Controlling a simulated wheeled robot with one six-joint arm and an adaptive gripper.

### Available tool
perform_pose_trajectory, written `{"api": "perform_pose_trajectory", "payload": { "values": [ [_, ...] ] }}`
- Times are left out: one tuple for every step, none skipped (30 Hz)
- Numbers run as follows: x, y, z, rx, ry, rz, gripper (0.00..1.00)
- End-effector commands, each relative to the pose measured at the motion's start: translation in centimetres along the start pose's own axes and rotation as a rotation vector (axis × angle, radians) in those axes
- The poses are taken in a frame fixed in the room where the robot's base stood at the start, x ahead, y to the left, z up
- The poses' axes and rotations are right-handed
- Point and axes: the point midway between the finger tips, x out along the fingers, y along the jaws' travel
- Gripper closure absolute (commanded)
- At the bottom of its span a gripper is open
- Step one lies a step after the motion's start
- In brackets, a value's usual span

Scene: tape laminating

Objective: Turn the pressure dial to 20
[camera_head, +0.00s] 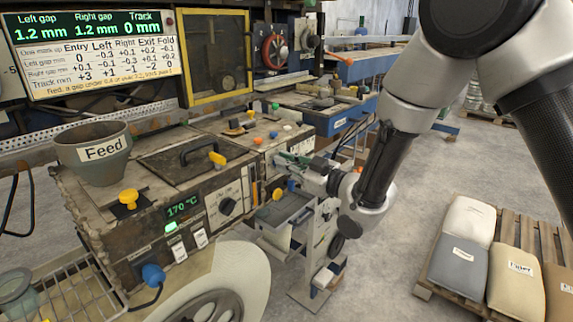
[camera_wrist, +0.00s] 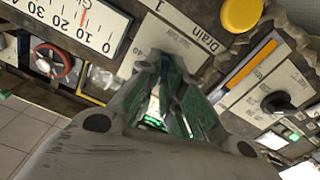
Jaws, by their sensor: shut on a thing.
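My gripper (camera_wrist: 165,78) is shut, with its green-padded fingers close together against the front of the machine panel in the wrist view. The part between the fingertips is almost wholly hidden; it appears to be the pressure dial, and its pointer cannot be seen. A small "40" mark shows just beside the fingers. A white gauge scale (camera_wrist: 85,35) with numbers from 0 upward and a red mark lies at the upper left; its exact reading is unclear. In the head view my gripper (camera_head: 291,161) reaches to the right end of the worn machine (camera_head: 160,185).
A "Drain" label (camera_wrist: 195,38) and a yellow button (camera_wrist: 241,14) sit near my fingers. A black knob (camera_wrist: 279,102) is at the right. The feed funnel (camera_head: 95,152) stands on the machine. A pallet (camera_head: 428,290) with sacks is at the lower right; open floor lies between.

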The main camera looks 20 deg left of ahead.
Motion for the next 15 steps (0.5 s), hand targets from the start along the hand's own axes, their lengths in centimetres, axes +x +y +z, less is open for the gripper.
{"api": "perform_pose_trajectory", "payload": {
  "values": [
    [-0.04, 0.00, 0.06, 0.032, -0.002, 0.000, 1.00],
    [-0.04, 0.01, 0.07, 0.054, -0.002, 0.000, 1.00],
    [-0.04, 0.02, 0.07, 0.082, -0.002, 0.000, 1.00],
    [-0.04, 0.03, 0.07, 0.100, -0.002, 0.000, 1.00],
    [-0.04, 0.04, 0.07, 0.119, -0.002, 0.000, 1.00],
    [-0.04, 0.05, 0.08, 0.142, -0.002, 0.000, 1.00],
    [-0.04, 0.06, 0.08, 0.157, -0.002, 0.000, 1.00],
    [-0.04, 0.07, 0.08, 0.173, -0.002, 0.000, 1.00],
    [-0.04, 0.08, 0.09, 0.190, -0.002, 0.000, 1.00],
    [-0.04, 0.08, 0.09, 0.203, -0.002, 0.000, 1.00],
    [-0.04, 0.09, 0.09, 0.213, -0.002, 0.000, 1.00],
    [-0.04, 0.09, 0.09, 0.226, -0.002, 0.000, 1.00],
    [-0.04, 0.09, 0.10, 0.235, -0.002, 0.000, 1.00],
    [-0.04, 0.10, 0.10, 0.242, -0.002, 0.000, 1.00],
    [-0.05, 0.10, 0.10, 0.250, -0.002, 0.000, 1.00]
  ]
}}
